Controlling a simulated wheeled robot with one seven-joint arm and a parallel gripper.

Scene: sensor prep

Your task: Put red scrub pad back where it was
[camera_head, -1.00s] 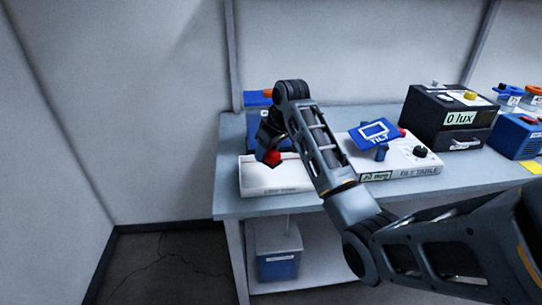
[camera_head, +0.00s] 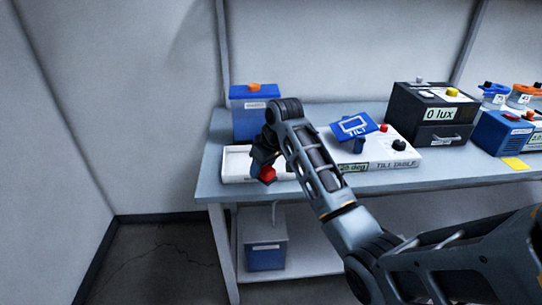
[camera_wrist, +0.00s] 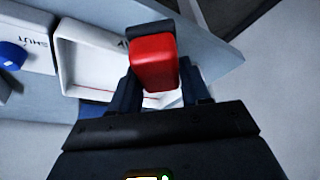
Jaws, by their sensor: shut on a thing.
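The red scrub pad (camera_wrist: 153,62) is a small red block with a dark top layer, held between the fingers of my gripper (camera_wrist: 160,85) in the wrist view. In the head view the red pad (camera_head: 267,174) shows under my gripper (camera_head: 264,162), at the front edge of a shallow white tray (camera_head: 236,166). The pad appears raised above the tray's front part; the exact gap cannot be told. The white tray (camera_wrist: 88,62) also shows behind the pad in the wrist view, and its visible part looks empty.
A blue box with an orange knob (camera_head: 253,117) stands behind the tray. The white tilt table unit (camera_head: 375,154) is to the right, then a black lux box (camera_head: 432,117) and a blue box (camera_head: 502,131). A blue bin (camera_head: 265,255) stands on the lower shelf.

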